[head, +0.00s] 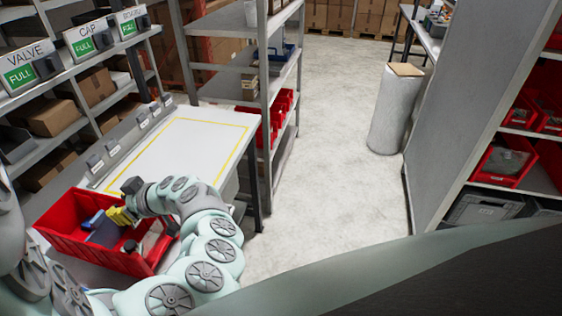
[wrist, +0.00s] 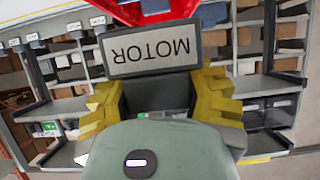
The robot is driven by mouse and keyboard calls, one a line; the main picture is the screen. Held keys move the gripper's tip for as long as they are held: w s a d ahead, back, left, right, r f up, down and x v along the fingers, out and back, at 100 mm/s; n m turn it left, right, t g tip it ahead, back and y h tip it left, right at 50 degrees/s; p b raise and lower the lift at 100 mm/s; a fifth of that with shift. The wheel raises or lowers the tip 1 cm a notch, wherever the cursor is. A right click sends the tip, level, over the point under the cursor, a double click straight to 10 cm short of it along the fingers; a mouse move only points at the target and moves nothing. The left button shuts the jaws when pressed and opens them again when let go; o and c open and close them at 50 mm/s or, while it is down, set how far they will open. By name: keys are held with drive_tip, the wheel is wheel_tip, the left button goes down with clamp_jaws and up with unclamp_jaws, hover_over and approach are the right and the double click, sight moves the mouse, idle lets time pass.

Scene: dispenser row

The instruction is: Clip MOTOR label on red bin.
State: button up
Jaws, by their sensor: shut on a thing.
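The MOTOR label (wrist: 149,51) is a pale grey plate with dark letters and a dark holder below it. It reads upside down in the wrist view. My gripper (wrist: 158,98) has yellow fingers shut on the dark holder, one on each side. In the head view my gripper (head: 121,216) is over the red bin (head: 85,251), with a dark plate in front of the fingers. The red bin stands at the lower left; its edge also shows at the top of the wrist view (wrist: 130,12). I cannot tell whether the label touches the bin.
A white table (head: 175,150) with a yellow outline lies behind the bin, with small grey holders along its left edge. A shelf at left carries VALVE (head: 27,66) and CAP (head: 89,38) signs marked FULL. A metal rack (head: 265,90) stands beyond. The floor (head: 325,150) is clear.

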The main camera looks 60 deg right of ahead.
drive_tip(key=shift+w+f+b, duration=0.1)
drive_tip(key=shift+f+b, duration=0.2)
drive_tip(key=shift+b, duration=0.1)
drive_tip(key=shift+d+f+b, duration=0.15)
drive_tip(key=shift+f+b, duration=0.5)
drive_tip(key=shift+b, duration=0.15)
drive_tip(key=shift+f+b, duration=3)
drive_tip(key=o, duration=1.1)
drive_tip(key=v, duration=1.2)
